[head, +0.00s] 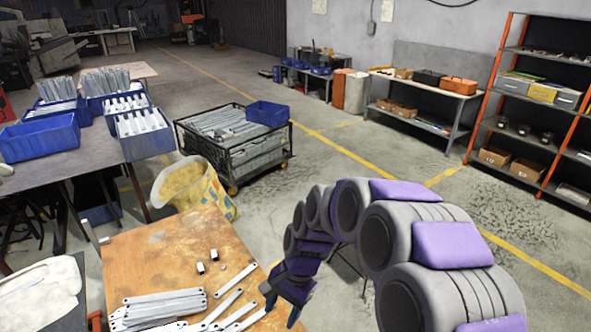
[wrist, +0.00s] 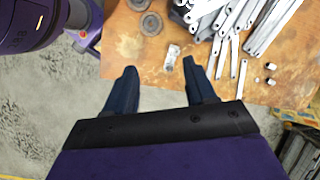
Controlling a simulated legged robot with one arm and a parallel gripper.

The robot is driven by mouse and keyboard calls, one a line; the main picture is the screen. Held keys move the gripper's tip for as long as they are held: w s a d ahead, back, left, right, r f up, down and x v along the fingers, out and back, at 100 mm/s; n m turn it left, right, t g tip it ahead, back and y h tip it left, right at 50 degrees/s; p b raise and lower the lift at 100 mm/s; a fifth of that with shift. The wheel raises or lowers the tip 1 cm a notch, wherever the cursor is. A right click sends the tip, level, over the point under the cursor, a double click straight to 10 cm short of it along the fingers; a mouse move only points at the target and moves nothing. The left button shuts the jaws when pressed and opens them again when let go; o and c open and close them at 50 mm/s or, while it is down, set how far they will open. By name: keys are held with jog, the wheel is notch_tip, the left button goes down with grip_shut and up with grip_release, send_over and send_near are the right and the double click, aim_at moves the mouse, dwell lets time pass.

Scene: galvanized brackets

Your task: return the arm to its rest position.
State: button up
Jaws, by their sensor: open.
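My arm, grey and purple, arches down in the head view from the right. My gripper (head: 284,300) is near the right edge of a worn wooden table (head: 165,250). In the wrist view my gripper (wrist: 160,82) has its two dark fingers apart with nothing between them. It points toward the table edge, with bare floor below part of it. Several galvanized brackets (head: 165,306) lie in a pile on the table, and they also show in the wrist view (wrist: 235,30).
Small metal blocks (head: 201,268) lie on the table. A yellow bag (head: 190,188) stands behind it. A wire cart (head: 235,140) and a bench with blue bins (head: 40,137) are farther back. Orange shelving (head: 490,95) stands at the right. Open floor lies behind my arm.

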jog(key=s+d+r+n+h, duration=0.1)
jog(key=s+d+r+n, duration=0.1)
jog(key=s+d, duration=0.3)
jog(key=s+d+r+n+h, duration=0.1)
jog(key=s+d+r, duration=0.3)
jog(key=s, duration=0.8)
jog(key=s+d+r+n+h, duration=0.1)
jog(key=s+d+r+n, duration=0.2)
jog(key=s+d, duration=0.5)
jog(key=shift+s+r+n, duration=0.3)
jog(key=shift+s, duration=0.2)
